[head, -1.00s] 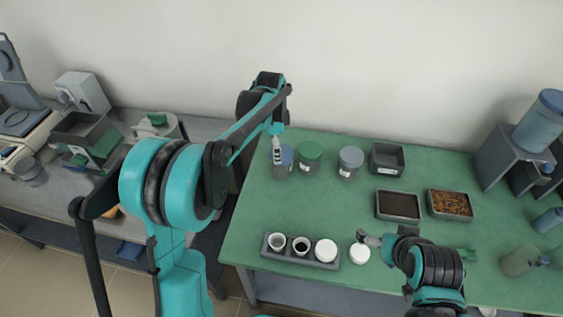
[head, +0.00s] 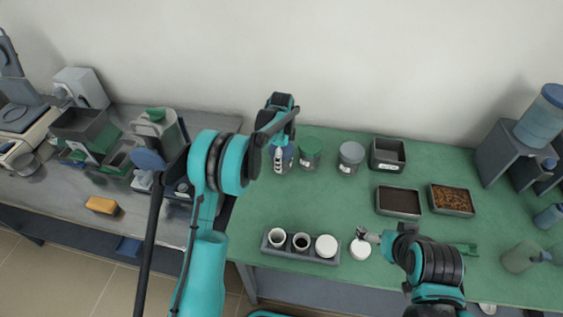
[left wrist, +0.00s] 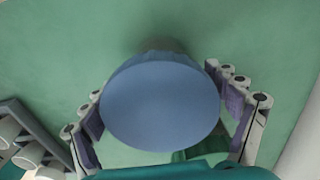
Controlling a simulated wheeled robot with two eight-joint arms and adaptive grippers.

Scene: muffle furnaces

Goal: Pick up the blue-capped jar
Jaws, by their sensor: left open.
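The blue-capped jar (head: 288,157) stands at the back left of the green table, partly hidden by my left gripper. In the left wrist view its round blue cap (left wrist: 160,103) fills the middle and hides most of the jar body. My left gripper (head: 277,164) is open, pointing down at the jar. In the left wrist view its fingers stand on either side of the cap, with nothing gripped that I can see. My right gripper (head: 364,236) is at the table's front, beside a white lid (head: 360,249); its finger opening is too small to tell.
A green-capped jar (head: 310,153) stands close right of the blue-capped jar, then a grey-capped jar (head: 351,157) and a dark bin (head: 388,154). A rack (head: 329,260) with white cups is at the front. Two filled trays lie at right. The table's centre left is clear.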

